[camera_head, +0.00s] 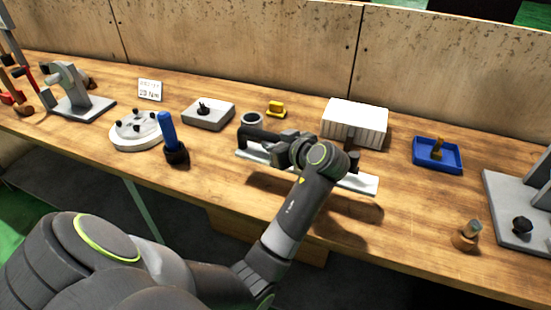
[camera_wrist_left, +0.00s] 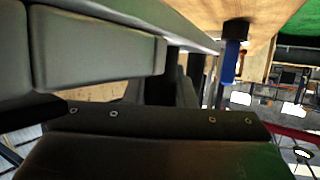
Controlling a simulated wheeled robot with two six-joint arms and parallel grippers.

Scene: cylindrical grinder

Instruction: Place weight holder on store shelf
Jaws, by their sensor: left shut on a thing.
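In the head view my left gripper (camera_head: 276,148) is shut on a long pale plate with dark upright parts, which I take to be the weight holder (camera_head: 362,184). The arm and gripper cover its middle. A dark shadow lies below and apart from the plate, so it appears held a little above the wooden table. In the left wrist view, dark gripper parts fill most of the picture and the grip itself is hard to make out. I cannot tell which thing is the store shelf. My right gripper is not in view.
A blue-handled tool (camera_head: 168,134) stands left, near a round white plate (camera_head: 134,141). A blue tray (camera_head: 449,160) lies right. The front centre table (camera_head: 400,225) is clear.

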